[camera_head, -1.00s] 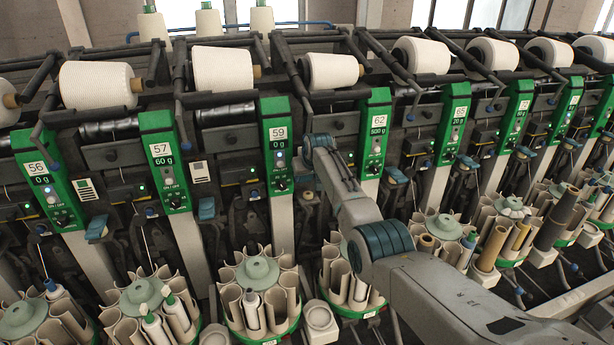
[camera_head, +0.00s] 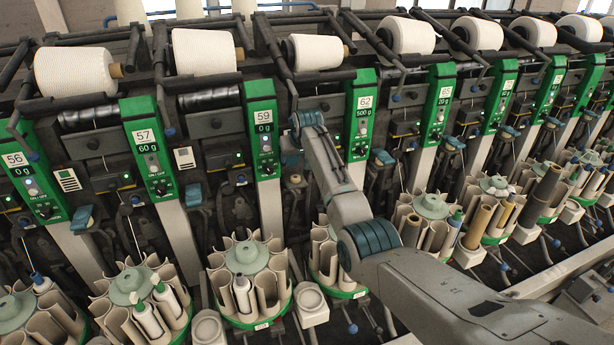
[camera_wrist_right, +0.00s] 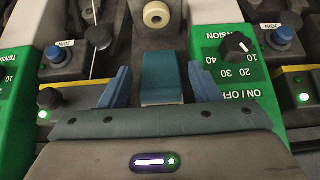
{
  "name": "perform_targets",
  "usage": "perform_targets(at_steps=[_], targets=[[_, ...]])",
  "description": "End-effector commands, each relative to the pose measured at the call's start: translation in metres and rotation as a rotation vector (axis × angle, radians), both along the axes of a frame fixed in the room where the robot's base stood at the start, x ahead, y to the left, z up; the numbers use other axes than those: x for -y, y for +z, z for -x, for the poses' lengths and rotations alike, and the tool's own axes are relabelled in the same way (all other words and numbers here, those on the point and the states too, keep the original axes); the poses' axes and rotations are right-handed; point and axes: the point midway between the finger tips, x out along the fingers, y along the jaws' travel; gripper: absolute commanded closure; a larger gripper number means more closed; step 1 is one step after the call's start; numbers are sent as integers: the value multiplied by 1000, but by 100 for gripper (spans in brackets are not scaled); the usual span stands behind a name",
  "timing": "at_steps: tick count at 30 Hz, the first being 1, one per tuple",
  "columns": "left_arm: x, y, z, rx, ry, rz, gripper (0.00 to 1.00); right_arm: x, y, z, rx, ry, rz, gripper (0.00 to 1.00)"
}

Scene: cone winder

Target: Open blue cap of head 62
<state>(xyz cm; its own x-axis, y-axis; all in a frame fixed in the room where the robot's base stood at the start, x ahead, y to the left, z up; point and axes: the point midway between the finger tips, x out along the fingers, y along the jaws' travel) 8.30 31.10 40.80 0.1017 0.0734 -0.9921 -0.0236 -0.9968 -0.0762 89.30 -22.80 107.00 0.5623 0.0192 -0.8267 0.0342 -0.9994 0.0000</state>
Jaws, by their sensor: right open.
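The green panel of head 62 (camera_head: 361,115) stands just right of my right arm in the head view. My right gripper (camera_head: 291,143) is small there, between the panels of head 59 (camera_head: 262,130) and head 62. In the right wrist view my right gripper (camera_wrist_right: 158,85) is open, with its two blue fingers apart. A teal-blue cap (camera_wrist_right: 162,76) lies between the fingers, with visible gaps on both sides; it is not gripped. My wrist largely hides this cap in the head view. My left gripper is not in view.
Green panels flank the cap in the wrist view; the right one has a black tension knob (camera_wrist_right: 236,45). A white round eyelet (camera_wrist_right: 156,15) sits beyond the cap. Similar blue caps (camera_head: 83,217) stand by other heads. A bobbin magazine (camera_head: 246,257) stands below, left of my arm.

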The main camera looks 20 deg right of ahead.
Motion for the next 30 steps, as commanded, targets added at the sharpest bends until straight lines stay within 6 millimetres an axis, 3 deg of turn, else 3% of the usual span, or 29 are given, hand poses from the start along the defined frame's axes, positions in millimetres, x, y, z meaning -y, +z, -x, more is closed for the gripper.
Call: perform_targets(at_steps=[21, 30], targets=[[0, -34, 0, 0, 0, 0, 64, 3, -5, 94, 0, 0, 0, 43], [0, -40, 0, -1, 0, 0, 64, 4, -3, 114, -1, 0, 0, 43]])
